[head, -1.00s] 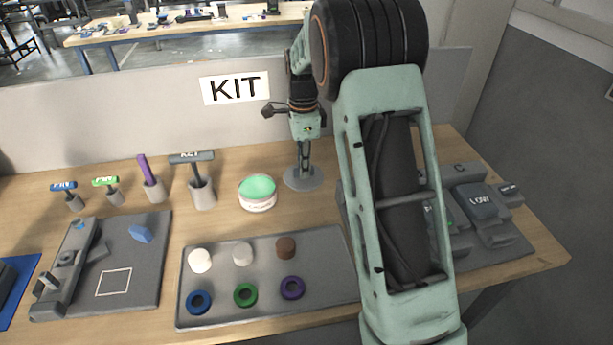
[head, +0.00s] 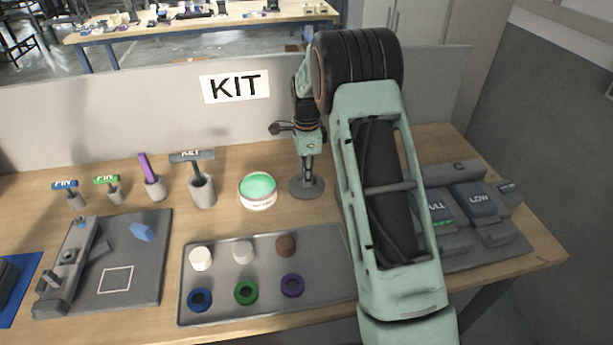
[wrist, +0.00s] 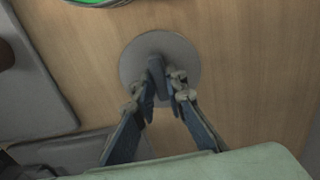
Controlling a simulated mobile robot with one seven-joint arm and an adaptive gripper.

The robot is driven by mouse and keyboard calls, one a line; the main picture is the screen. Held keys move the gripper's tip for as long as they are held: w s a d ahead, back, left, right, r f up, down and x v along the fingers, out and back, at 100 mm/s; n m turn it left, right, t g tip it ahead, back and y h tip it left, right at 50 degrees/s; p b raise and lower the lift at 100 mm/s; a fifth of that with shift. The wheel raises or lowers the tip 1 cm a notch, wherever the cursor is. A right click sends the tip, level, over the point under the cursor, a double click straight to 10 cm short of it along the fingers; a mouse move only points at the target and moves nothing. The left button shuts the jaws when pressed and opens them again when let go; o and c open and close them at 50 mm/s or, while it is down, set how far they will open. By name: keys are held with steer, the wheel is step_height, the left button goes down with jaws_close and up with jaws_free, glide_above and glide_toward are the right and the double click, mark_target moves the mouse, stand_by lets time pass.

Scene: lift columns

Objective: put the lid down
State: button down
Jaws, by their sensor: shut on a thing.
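The lid (head: 306,188) is a flat grey disc with an upright handle, right of the open round tub (head: 257,203) with pale green contents. My gripper (head: 308,166) is above the lid, shut on its handle. In the wrist view the lid (wrist: 184,52) lies level under my fingers (wrist: 158,88), with the handle between the fingertips. The lid is over bare wood; I cannot tell whether it touches the table. The edge of the tub (wrist: 97,2) shows at the top left of the wrist view.
A grey tray (head: 215,303) with several discs and rings is in front. Tools in holders (head: 202,193) stand left of the tub. Grey blocks (head: 470,205) sit to the right, partly behind my arm. A low partition (head: 130,115) runs behind. Bare wood surrounds the lid.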

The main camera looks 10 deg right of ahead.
steer(key=shift+f, duration=0.2)
steer(key=c, duration=2)
jaws_free()
steer(key=shift+o, duration=0.2)
steer(key=shift+r, duration=0.1)
step_height(320, 180, up, 12)
steer(key=shift+r, duration=0.15)
